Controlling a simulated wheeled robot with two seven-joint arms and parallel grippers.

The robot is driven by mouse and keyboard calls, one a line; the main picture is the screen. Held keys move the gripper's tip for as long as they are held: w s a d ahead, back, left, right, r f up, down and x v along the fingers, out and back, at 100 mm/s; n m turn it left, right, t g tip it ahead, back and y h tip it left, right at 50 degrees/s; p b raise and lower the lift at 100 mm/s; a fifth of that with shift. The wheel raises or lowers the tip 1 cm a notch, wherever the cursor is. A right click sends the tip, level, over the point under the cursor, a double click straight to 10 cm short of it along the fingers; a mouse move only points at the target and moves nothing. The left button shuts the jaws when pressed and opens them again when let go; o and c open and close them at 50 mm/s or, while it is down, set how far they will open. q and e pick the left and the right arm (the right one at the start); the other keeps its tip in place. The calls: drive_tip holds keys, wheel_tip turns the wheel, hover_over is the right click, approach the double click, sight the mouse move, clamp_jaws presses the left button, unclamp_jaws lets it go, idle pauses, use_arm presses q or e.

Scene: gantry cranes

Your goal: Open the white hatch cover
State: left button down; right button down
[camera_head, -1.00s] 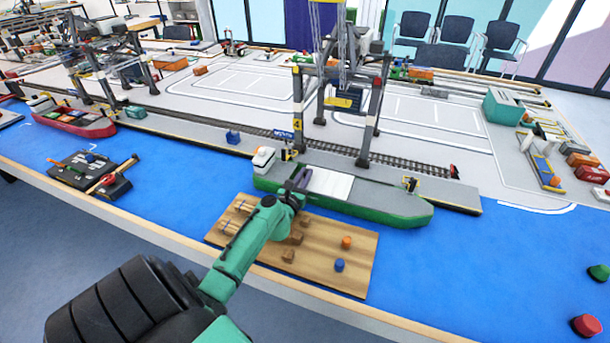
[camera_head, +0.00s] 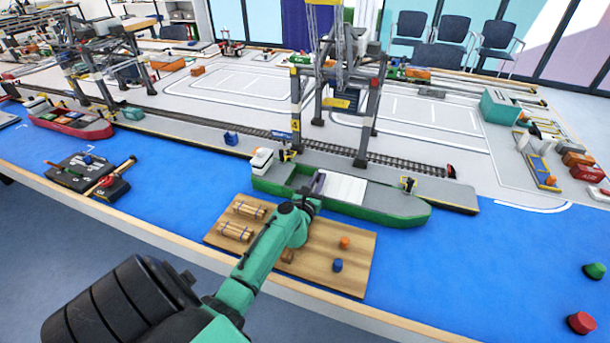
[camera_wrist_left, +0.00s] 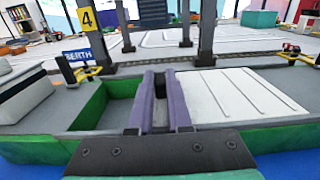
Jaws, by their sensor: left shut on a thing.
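The white hatch cover (camera_head: 346,190) lies flat on the deck of the green ship (camera_head: 385,213), right of the middle. It also shows as a ribbed white panel (camera_wrist_left: 240,95) in the left wrist view. My left gripper (camera_head: 318,184) is at the cover's left edge, its purple fingers close together and shut on it. Left of the fingers, part of the ship's hold (camera_wrist_left: 92,104) lies open, with green inner walls. My right gripper is not in view.
A gantry crane (camera_head: 370,110) straddles the rails on the quay behind the ship. A wooden board (camera_head: 350,270) with bundles and small blocks lies in front, under my left arm. The ship's white cabin (camera_head: 262,160) stands left of the hold.

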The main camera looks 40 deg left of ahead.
sight(338, 189)
use_arm(q)
drive_tip(key=d, duration=0.2)
drive_tip(key=w+d, duration=0.1)
drive_tip(key=d, duration=0.1)
drive_tip(key=w+d, duration=0.1)
drive_tip(key=d, duration=0.1)
drive_tip(key=shift+d+f, duration=0.1)
drive_tip(key=shift+d, duration=0.05)
drive_tip(key=c, duration=0.8)
unclamp_jaws()
drive_tip(key=shift+c, duration=0.2)
